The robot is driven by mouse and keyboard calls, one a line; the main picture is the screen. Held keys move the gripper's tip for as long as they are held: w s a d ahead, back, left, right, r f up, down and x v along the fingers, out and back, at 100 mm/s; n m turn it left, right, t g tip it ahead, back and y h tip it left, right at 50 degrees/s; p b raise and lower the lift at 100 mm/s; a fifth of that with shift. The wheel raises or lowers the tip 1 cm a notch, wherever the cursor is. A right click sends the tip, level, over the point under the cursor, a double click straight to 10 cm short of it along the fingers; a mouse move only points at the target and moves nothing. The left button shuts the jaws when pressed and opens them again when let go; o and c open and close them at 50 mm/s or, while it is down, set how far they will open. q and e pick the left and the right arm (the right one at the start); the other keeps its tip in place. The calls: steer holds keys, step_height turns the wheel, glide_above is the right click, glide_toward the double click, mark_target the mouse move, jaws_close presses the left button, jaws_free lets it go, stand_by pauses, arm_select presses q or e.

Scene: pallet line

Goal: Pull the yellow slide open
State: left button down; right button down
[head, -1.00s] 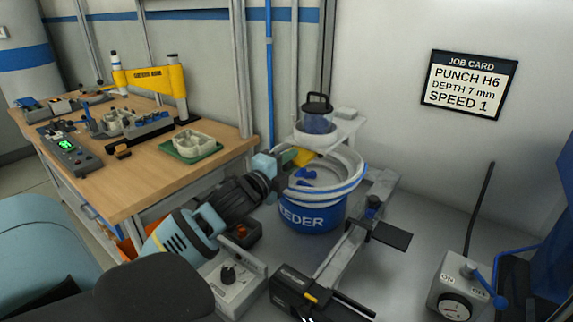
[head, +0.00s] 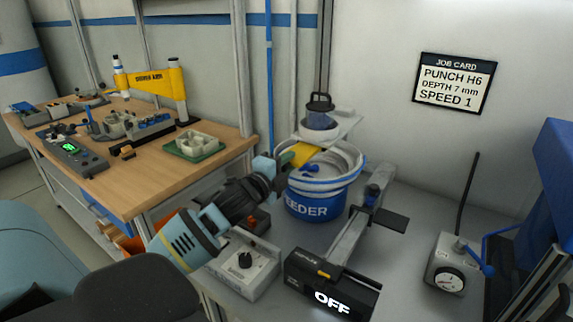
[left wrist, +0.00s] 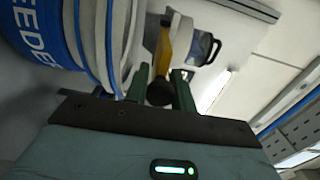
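The yellow slide (head: 305,154) sticks out of the left side of the feeder (head: 313,205), under a small hopper with a dark lid (head: 318,115). My left gripper (head: 280,168) is at the slide's outer end. In the left wrist view the slide (left wrist: 165,52) runs away from me and ends in a dark round knob (left wrist: 160,92). My right gripper is not in view.
The workbench (head: 120,185) is at left, with a green tray (head: 194,148) near its corner. A grey dial box (head: 245,265) lies below my left arm. A black box reading OFF (head: 330,285) and a gauge box (head: 447,270) stand at the front and right.

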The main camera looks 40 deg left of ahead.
arm_select(q)
steer(key=c, duration=1.4)
jaws_free()
steer(key=shift+s+f, duration=0.1)
steer(key=shift+c, duration=0.2)
steer(key=shift+o, duration=1.3)
steer(key=shift+s, duration=0.15)
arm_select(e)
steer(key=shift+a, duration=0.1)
arm_select(q)
steer(key=s, duration=0.7)
steer(key=shift+s+d, duration=0.35)
steer(key=shift+d, duration=0.1)
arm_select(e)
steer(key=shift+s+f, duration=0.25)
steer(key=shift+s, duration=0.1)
